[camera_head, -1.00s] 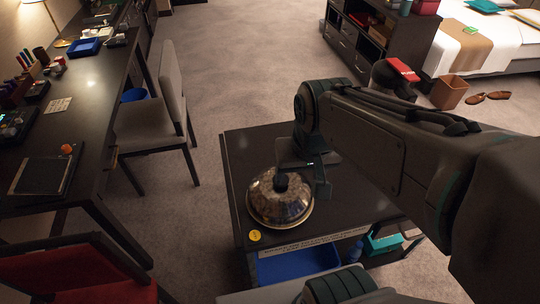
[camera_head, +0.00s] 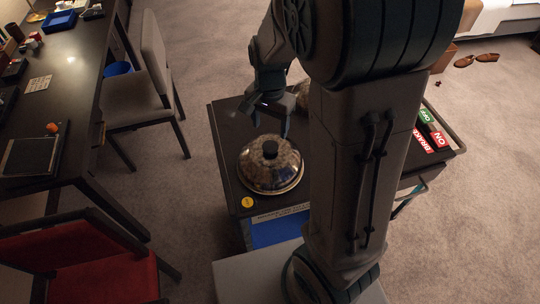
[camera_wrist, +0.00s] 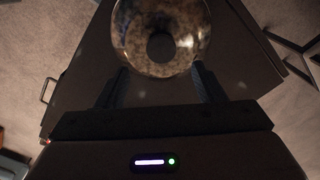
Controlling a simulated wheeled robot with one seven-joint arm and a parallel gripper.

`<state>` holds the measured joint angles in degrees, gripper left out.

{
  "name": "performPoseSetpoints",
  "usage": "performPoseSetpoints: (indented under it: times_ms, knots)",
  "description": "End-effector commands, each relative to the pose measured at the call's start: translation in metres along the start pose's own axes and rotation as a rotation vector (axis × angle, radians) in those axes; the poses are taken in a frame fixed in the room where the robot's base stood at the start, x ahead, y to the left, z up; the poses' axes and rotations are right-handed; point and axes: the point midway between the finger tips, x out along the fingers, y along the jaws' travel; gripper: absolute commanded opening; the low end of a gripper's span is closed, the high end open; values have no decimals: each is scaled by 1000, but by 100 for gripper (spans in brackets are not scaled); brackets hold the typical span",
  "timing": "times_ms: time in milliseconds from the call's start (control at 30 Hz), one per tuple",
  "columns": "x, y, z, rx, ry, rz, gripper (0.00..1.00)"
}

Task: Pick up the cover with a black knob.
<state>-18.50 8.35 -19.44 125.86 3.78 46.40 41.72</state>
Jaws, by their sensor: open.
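The shiny metal domed cover (camera_head: 270,165) with a black knob (camera_head: 270,149) sits near the front left corner of the dark cart top. My gripper (camera_head: 270,122) is above and just behind the cover, open and empty. In the wrist view the cover (camera_wrist: 160,22) shows at the top with its knob (camera_wrist: 161,47), and my two fingers (camera_wrist: 161,82) point towards it, spread apart on either side below the knob. I see no contact between the fingers and the knob. My arm hides the right middle part of the cart.
The cart top (camera_head: 226,125) is dark, with a yellow round sticker (camera_head: 248,202) at its front corner and red and green labels (camera_head: 430,130) at right. A second shiny item (camera_head: 302,90) is partly hidden behind my arm. A grey chair (camera_head: 147,90) and a desk stand left.

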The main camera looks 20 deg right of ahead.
Motion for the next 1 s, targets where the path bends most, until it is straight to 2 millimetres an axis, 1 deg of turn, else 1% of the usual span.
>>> performPoseSetpoints:
  times_ms: [33,100,200,367,700,833,1000]
  knots:
    - [10,1,0,1,-3,4,63]
    - [21,1,0,0,-3,3,63]
    - [30,0,0,0,-1,1,63]
    - [38,0,-1,0,-1,1,63]
    - [78,-1,-4,-1,-1,1,63]
    - [85,-2,-5,0,0,-1,63]
    - [86,-2,-5,-1,1,-1,63]
